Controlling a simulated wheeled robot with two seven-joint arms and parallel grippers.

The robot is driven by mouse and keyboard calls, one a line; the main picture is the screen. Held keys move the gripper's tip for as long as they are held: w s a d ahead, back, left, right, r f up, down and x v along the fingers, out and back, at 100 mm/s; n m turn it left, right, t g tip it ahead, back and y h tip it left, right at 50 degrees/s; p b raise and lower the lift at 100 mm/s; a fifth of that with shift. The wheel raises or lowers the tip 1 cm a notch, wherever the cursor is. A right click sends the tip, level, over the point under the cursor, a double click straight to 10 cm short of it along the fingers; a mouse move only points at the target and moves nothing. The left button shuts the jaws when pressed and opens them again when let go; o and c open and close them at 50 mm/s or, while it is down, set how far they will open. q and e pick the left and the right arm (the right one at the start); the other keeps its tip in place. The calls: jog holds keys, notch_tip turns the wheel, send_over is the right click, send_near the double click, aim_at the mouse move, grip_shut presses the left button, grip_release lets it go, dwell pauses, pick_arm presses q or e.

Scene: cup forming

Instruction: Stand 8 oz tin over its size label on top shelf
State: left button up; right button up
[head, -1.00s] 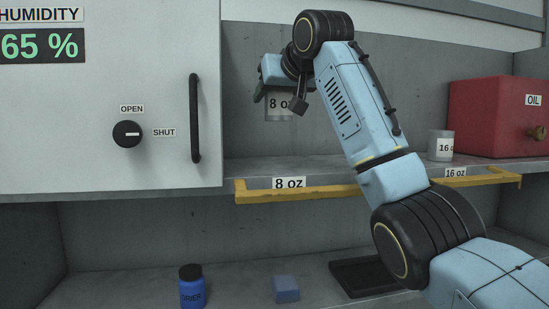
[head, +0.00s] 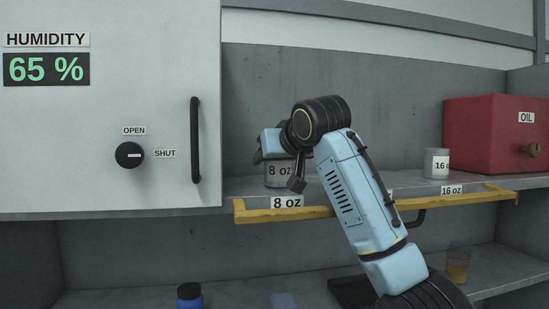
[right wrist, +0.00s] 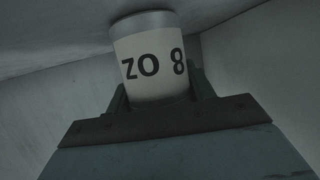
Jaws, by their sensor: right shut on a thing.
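The 8 oz tin (head: 279,174) is a grey tin with a white label, upright at the top shelf, behind and slightly left of the shelf's "8 oz" size label (head: 287,202). My right gripper (head: 272,158) is shut on the tin from the left and above, and its wrist hides part of it. In the right wrist view, the tin (right wrist: 150,60) sits between the fingers, its lettering upside down, its base at or very near the pale shelf surface. I cannot tell for sure whether it touches. My left gripper is not in view.
A 16 oz tin (head: 436,163) stands behind the "16 oz" label (head: 452,190), beside a red OIL box (head: 497,135). A yellow rail (head: 330,212) runs along the shelf front. The humidity cabinet (head: 110,110) borders the left. A blue jar (head: 190,296) stands below.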

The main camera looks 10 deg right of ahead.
jog(key=shift+f, duration=0.15)
jog(key=o, duration=1)
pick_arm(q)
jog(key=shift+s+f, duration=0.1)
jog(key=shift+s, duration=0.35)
pick_arm(e)
jog(key=shift+s+r, duration=0.25)
pick_arm(q)
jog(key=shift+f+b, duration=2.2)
jog(key=shift+b, duration=0.1)
pick_arm(e)
jog(key=shift+v, duration=5.75)
